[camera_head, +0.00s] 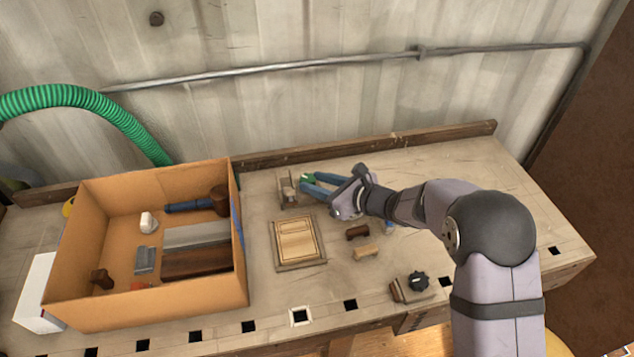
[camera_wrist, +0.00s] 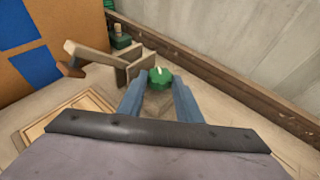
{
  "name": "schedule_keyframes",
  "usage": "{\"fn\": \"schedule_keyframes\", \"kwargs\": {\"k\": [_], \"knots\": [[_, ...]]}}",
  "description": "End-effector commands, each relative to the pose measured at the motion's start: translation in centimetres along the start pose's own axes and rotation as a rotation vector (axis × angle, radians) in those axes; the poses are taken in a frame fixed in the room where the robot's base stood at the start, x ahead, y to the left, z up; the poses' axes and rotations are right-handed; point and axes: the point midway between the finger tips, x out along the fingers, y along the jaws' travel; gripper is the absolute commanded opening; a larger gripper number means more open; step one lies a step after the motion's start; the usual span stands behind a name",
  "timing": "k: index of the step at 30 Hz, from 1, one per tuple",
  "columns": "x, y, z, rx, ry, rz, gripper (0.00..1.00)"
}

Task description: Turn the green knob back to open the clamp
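The green knob (camera_wrist: 161,77) shows in the wrist view at the far end of my two blue fingers, in line with the gap between them. It also shows in the head view (camera_head: 307,177), beside the small wooden clamp (camera_head: 288,192) at the back of the bench. The clamp's wooden parts (camera_wrist: 135,70) stand just behind and left of the knob in the wrist view. My gripper (camera_wrist: 160,84) has its fingers apart, one on each side of the knob. I cannot tell whether they touch it. My fingers and wrist hide the knob's lower part and base.
An open cardboard box (camera_head: 150,305) of tools stands at left. A framed wooden panel (camera_head: 297,242) lies in front of the clamp. A wooden rail (camera_head: 410,137) runs along the back edge.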

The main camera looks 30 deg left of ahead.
Motion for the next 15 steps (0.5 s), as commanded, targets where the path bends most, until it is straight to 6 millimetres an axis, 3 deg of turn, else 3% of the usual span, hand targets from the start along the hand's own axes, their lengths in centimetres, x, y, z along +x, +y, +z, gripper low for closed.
{"fn": "schedule_keyframes", "kwargs": {"k": [15], "knots": [[-0.07, -0.63, 0.04, -0.054, 0.000, 0.126, 0.09]]}}
